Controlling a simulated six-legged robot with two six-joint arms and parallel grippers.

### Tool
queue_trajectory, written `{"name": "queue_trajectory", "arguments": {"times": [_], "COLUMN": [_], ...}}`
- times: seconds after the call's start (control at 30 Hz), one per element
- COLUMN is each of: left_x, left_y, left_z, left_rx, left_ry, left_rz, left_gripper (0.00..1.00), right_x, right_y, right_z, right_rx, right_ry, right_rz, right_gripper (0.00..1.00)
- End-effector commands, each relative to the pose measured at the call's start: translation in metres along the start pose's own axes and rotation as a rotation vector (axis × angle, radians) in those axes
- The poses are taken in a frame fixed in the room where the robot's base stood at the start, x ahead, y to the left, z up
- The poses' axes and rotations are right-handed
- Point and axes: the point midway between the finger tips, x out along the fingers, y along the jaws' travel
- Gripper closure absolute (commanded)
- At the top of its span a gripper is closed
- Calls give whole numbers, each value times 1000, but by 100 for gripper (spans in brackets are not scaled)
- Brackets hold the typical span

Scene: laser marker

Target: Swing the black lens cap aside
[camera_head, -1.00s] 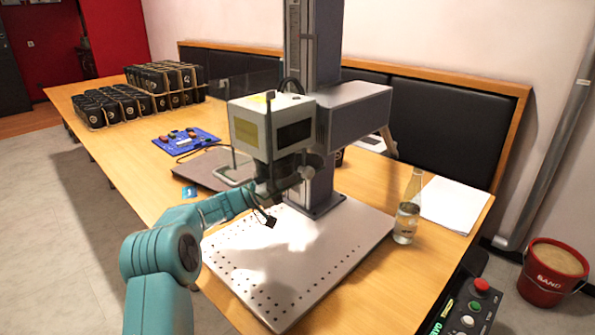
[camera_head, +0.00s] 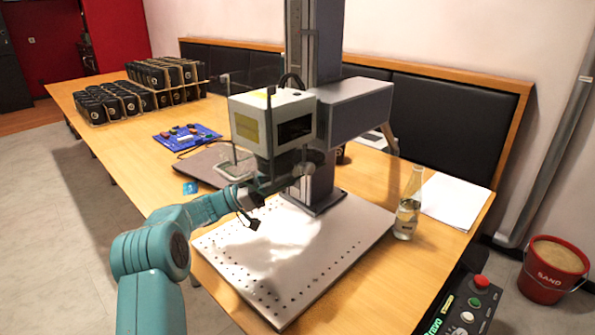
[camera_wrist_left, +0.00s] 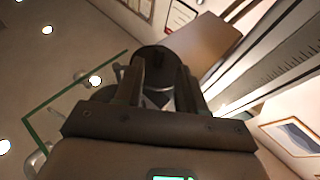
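The laser marker's white head (camera_head: 272,122) hangs from a grey arm on a tall column above the perforated plate. My left arm reaches in from the left, and my left gripper (camera_head: 285,181) is just beneath the head. In the left wrist view my two fingers (camera_wrist_left: 160,88) stand apart. A dark round part, which looks like the black lens cap (camera_wrist_left: 157,56), shows between and beyond them. Whether the fingers touch it is unclear. In the head view the cap cannot be told clearly from the gripper and the parts under the head. My right gripper is not in view.
The perforated plate (camera_head: 300,262) is bare. A glass bottle (camera_head: 408,205) and paper (camera_head: 455,200) are to its right. A control box (camera_head: 462,308) and a red sand bucket (camera_head: 552,270) are at the right. A laptop (camera_head: 205,165) is behind my arm.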

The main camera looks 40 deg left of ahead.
Motion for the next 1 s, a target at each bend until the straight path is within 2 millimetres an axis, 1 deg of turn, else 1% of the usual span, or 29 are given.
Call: {"name": "queue_trajectory", "arguments": {"times": [0.03,0.2,0.3,0.43,0.6,1.0], "left_x": [-16,-61,-83,-103,-115,-116], "left_y": [-1,-1,0,0,0,0], "left_z": [0,0,0,0,0,0], "left_rx": [-1,0,-1,-1,0,-1], "left_ry": [-2,-1,-1,0,0,0], "left_rz": [-5,-5,-3,-2,0,0], "left_gripper": [60,60,60,60,60,60], "right_x": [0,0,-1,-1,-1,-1], "right_y": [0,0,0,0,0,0], "right_z": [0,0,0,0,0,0], "right_rx": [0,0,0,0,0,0], "right_ry": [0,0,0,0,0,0], "right_rz": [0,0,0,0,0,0], "right_gripper": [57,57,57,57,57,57]}}
